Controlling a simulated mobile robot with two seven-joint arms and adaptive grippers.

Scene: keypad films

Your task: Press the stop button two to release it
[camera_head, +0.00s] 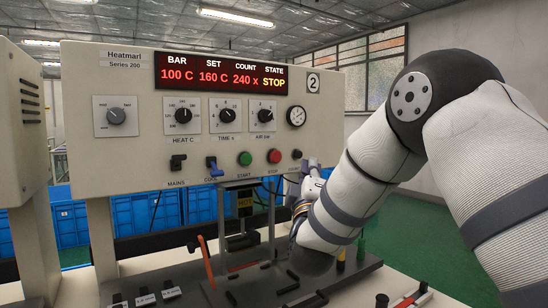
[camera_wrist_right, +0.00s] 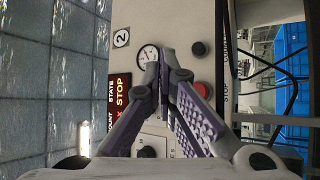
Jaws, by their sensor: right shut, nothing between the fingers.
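The red stop button (camera_head: 274,156) sits on the front panel of the machine (camera_head: 130,160) marked 2, between the green start button (camera_head: 245,158) and a small black button (camera_head: 297,154). The display (camera_head: 222,74) reads STOP under STATE. My right gripper (camera_head: 313,166) is shut and empty, near the panel's lower right corner, to the right of the stop button. In the wrist view, turned sideways, the stop button (camera_wrist_right: 202,90) shows partly behind the right finger of my gripper (camera_wrist_right: 167,62); the black button (camera_wrist_right: 199,48) is clear. I cannot tell whether the fingers touch the panel. My left gripper is out of view.
Below the panel are a heated press head marked HOT (camera_head: 245,203) and a dark work plate with an orange-red handle (camera_head: 206,262). Another machine (camera_head: 22,150) stands at the left. Blue crates (camera_head: 135,213) are behind. A gauge (camera_head: 296,116) and knobs sit above the buttons.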

